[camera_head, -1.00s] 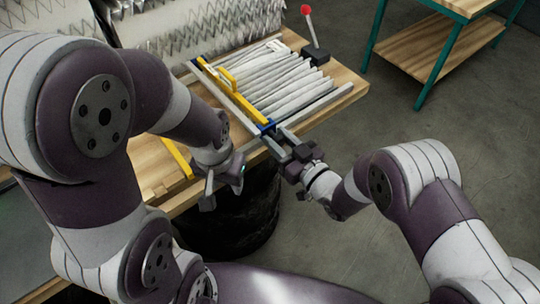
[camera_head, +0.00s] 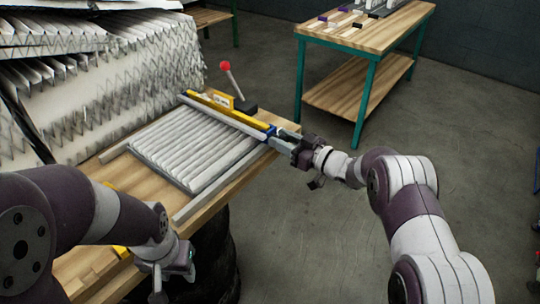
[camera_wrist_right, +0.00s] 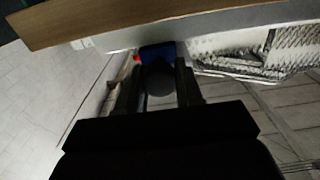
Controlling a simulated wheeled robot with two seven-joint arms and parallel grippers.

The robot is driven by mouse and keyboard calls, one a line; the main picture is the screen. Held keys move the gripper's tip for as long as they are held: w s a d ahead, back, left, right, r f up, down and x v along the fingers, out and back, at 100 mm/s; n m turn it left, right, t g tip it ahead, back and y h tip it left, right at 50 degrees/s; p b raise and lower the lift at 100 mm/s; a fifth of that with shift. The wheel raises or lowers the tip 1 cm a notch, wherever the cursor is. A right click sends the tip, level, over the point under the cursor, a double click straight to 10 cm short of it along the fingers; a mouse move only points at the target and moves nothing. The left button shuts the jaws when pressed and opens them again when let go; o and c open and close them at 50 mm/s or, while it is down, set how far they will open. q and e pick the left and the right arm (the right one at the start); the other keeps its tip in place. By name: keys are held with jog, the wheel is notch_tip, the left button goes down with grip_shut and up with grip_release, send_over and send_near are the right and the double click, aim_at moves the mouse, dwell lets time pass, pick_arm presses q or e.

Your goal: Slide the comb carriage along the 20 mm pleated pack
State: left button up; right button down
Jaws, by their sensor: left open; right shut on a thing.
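The comb carriage (camera_head: 230,108) is a yellow bar with a grey bar beside it and a blue end block (camera_head: 271,131). It lies across the far-right end of the white pleated pack (camera_head: 195,145), near the red-knobbed lever. My right gripper (camera_head: 290,140) is shut at the carriage's near end, by the blue block. In the right wrist view, a dark round knob (camera_wrist_right: 160,80) sits between the fingers, in front of the blue block (camera_wrist_right: 158,52). My left gripper (camera_head: 165,278) is open and empty at the bench's front edge, apart from the pack.
A red-knobbed lever (camera_head: 232,80) stands behind the carriage. Stacked pleated sheets (camera_head: 90,90) fill the back left. A green-legged table (camera_head: 365,35) stands beyond open floor.

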jog(key=shift+w+d, duration=0.75)
jog(key=shift+w, duration=0.25)
jog(key=shift+r, duration=0.1)
jog(key=c, duration=0.8)
grip_release()
jog(key=shift+o, duration=0.2)
jog(key=shift+a, duration=0.1)
jog(key=v, duration=1.2)
jog(key=shift+s+d+b, duration=0.25)
jog(key=shift+b, duration=0.2)
